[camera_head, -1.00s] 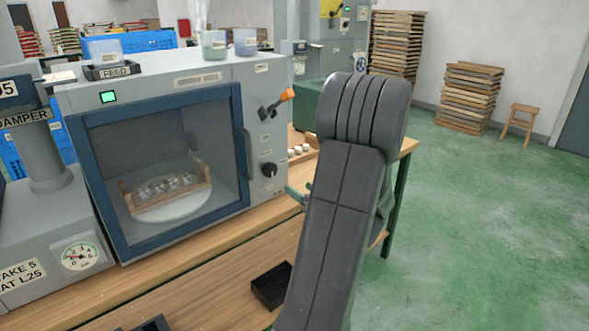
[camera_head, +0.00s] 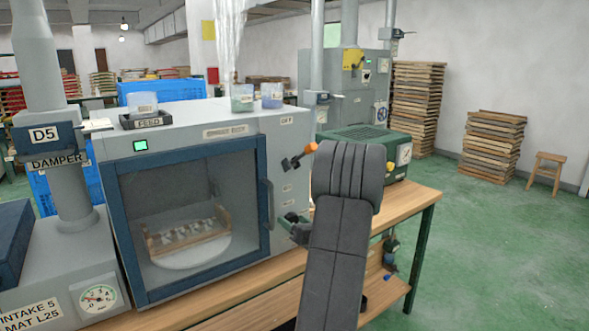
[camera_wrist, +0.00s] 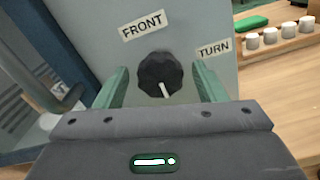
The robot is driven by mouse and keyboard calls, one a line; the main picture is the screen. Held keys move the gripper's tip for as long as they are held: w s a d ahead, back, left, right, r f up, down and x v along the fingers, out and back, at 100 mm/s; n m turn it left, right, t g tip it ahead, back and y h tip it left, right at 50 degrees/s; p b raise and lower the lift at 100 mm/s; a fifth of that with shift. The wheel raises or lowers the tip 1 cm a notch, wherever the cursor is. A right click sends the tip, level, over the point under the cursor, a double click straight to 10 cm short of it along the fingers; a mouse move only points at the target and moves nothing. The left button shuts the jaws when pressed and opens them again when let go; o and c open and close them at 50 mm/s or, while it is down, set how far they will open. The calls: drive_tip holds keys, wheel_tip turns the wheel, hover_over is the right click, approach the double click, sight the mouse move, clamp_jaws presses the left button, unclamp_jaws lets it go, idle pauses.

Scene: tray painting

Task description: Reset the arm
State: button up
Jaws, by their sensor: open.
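My gripper (camera_wrist: 161,80) is open, with one green finger on each side of the black knob (camera_wrist: 160,72) on the booth's front panel. The knob has a white pointer mark aimed down and sits between the labels "FRONT" and "TURN". I cannot tell whether the fingers touch it. In the head view my gripper (camera_head: 293,228) is at the booth's right front, partly hidden by my arm. The spray booth (camera_head: 230,118) has its blue-framed glass door closed. Behind the glass a wooden tray (camera_head: 152,247) with small pieces sits on a round white turntable (camera_head: 190,258).
An orange-tipped lever (camera_head: 300,157) sits above the knob. A green machine (camera_head: 365,145) stands on the wooden bench (camera_head: 415,200) behind my arm. White cups (camera_wrist: 270,37) stand in a wooden rack at right in the wrist view.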

drive_tip(key=shift+s+d, duration=0.1)
drive_tip(key=v, duration=1.4)
drive_tip(key=x, duration=1.4)
drive_tip(key=shift+f+b, duration=0.2)
drive_tip(key=shift+b, duration=0.2)
drive_tip(key=n+b, duration=0.2)
drive_tip(key=shift+n, duration=0.3)
drive_tip(key=n+b, duration=0.2)
drive_tip(key=n, duration=0.1)
drive_tip(key=n+b, duration=0.3)
drive_tip(key=n, duration=0.2)
drive_tip(key=n+b, duration=0.3)
drive_tip(key=n, duration=0.2)
drive_tip(key=shift+a+n, duration=0.2)
drive_tip(key=shift+n, duration=0.1)
drive_tip(key=n+b, duration=0.1)
drive_tip(key=n, duration=0.3)
drive_tip(key=shift+r, duration=0.1)
